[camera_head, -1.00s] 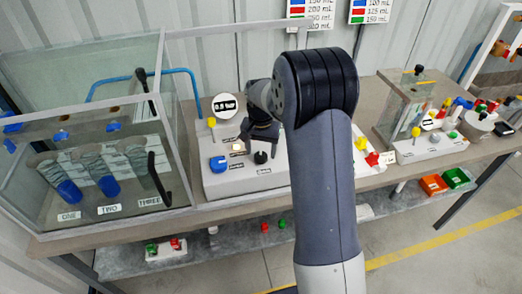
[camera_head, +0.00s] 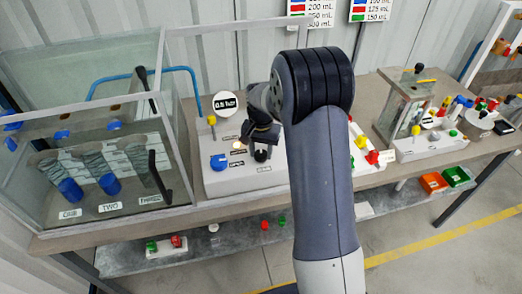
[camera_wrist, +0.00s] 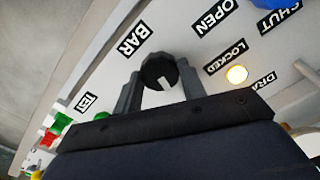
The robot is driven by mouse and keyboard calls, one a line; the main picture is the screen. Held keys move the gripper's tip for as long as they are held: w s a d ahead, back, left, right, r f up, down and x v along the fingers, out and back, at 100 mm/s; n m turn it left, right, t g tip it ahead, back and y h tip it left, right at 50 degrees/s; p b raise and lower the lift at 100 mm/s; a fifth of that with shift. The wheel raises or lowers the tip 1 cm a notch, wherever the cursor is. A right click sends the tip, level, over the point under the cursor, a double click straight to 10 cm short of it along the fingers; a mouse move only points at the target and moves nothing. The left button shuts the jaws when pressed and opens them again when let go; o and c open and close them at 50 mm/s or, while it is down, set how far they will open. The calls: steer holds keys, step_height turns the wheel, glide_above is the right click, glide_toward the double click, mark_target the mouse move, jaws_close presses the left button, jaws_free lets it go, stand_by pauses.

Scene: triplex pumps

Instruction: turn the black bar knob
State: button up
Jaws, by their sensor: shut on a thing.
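The black bar knob (camera_wrist: 158,73) is a round knob with a white pointer mark, on the pale panel beside a BAR label. In the head view the knob (camera_head: 261,156) shows just below my gripper (camera_head: 262,140). In the wrist view my gripper (camera_wrist: 161,80) is shut on it, one finger on each side. The white mark points down and slightly right in the wrist view. A round display (camera_head: 226,104) stands behind the panel; its reading is too blurred to tell.
A blue knob (camera_head: 219,162) sits left of my gripper. A lit yellow lamp (camera_wrist: 237,75) is beside the LOCKED label. A yellow-topped post (camera_head: 211,121) stands behind. A glass tank (camera_head: 120,216) is at the left; yellow and red valves (camera_head: 366,149) are at the right.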

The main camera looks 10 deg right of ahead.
mark_target(261, 153)
steer(key=shift+n+b, duration=0.5)
steer(key=shift+n, duration=1.1)
steer(key=o, duration=1)
steer(key=shift+c, duration=0.2)
steer(key=shift+r, duration=0.1)
step_height(261, 153, up, 11)
steer(key=b, duration=0.1)
steer(key=shift+f, duration=0.25)
step_height(261, 153, down, 11)
steer(key=shift+r+p, duration=0.2)
steer(key=shift+p, duration=0.4)
steer(key=shift+m, duration=0.8)
